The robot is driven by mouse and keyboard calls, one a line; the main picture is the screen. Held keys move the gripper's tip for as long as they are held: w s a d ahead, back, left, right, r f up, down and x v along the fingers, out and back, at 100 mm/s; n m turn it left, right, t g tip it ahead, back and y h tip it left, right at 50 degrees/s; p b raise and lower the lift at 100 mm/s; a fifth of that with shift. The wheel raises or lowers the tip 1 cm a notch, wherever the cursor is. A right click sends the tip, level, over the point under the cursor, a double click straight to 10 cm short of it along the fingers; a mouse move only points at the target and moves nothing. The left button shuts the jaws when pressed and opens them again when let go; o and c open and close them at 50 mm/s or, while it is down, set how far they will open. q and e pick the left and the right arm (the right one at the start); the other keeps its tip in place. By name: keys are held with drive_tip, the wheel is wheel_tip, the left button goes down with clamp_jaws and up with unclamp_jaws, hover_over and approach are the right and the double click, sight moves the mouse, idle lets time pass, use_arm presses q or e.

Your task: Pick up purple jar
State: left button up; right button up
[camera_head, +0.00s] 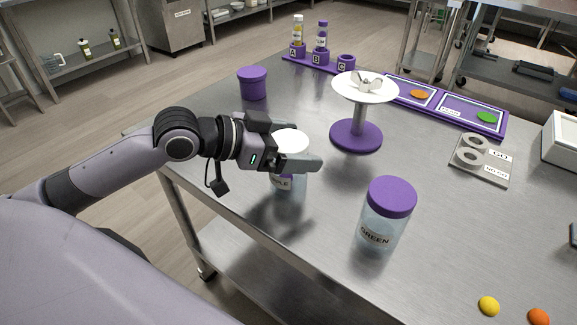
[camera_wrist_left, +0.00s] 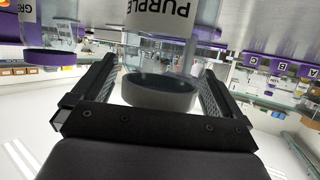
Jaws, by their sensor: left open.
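The purple jar (camera_head: 289,188) is a clear jar with a white lid, upright near the table's left front edge. Its label, partly covered by my gripper in the head view, reads PURPLE in the wrist view (camera_wrist_left: 172,25), which shows it upside down. My left gripper (camera_head: 296,152) is open at the jar's upper part, with one finger in front of it. In the wrist view the jar and its lid lie between the two fingers (camera_wrist_left: 160,82). I cannot tell whether either finger touches it. My right gripper is not in view.
A GREEN-labelled jar (camera_head: 388,215) with a purple lid stands to the right. A white-topped purple stand (camera_head: 357,135) is behind. A purple tub (camera_head: 252,83), a vial rack (camera_head: 318,65), a purple tray (camera_head: 452,122) and a grey GO plate (camera_head: 492,170) lie farther back.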

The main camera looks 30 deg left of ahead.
use_arm(q)
drive_tip(key=shift+w+d+f, duration=0.15)
drive_tip(key=shift+w+d, duration=0.1)
drive_tip(key=shift+w, duration=0.05)
drive_tip(key=c, duration=1.1)
